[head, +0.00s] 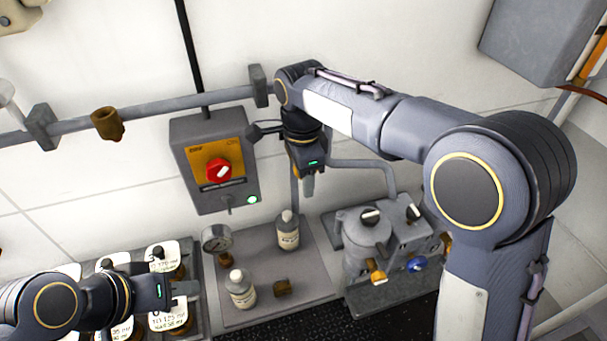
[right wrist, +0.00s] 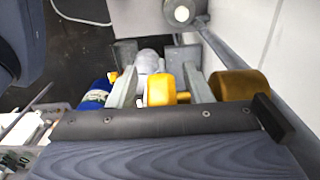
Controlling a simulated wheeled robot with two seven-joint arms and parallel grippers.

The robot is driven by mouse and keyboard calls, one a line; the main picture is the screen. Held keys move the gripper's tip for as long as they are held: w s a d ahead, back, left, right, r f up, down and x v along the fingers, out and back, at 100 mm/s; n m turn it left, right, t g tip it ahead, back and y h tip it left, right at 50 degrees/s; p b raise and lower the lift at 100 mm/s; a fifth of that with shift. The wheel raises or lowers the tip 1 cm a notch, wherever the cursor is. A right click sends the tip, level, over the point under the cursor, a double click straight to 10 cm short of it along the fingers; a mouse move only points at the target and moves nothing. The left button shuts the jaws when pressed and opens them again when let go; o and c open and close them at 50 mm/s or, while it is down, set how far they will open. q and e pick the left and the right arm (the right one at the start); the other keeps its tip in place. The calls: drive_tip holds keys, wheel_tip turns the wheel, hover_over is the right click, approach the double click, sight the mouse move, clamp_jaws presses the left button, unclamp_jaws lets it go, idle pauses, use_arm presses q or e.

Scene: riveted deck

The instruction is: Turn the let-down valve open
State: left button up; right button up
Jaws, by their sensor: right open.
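A grey pump-like unit (head: 372,250) stands on the deck right of centre. It carries two black-and-white knobs (head: 370,216), a yellow knob (head: 377,274) and a blue knob (head: 417,265). Nothing legible marks which is the let-down valve. My right gripper (head: 308,188) hangs near the wall, above and left of the unit, pointing down. In the right wrist view its fingers (right wrist: 160,88) are apart. A yellow part (right wrist: 162,89) shows between them, with a blue part (right wrist: 94,95) to the left; contact cannot be told. My left gripper (head: 166,291) is over the labelled bottles; its jaws are unclear.
A switch box (head: 212,150) with a red knob and a grey rail (head: 160,107) are on the wall. A grey tray (head: 262,303) holds two white-capped bottles, a gauge (head: 215,240) and a small brown block (head: 282,288). A grey cabinet (head: 545,40) is at upper right.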

wheel_tip(320, 180, up, 8)
drive_tip(key=shift+f+b, duration=0.1)
drive_tip(key=shift+b, duration=0.25)
idle(0.4)
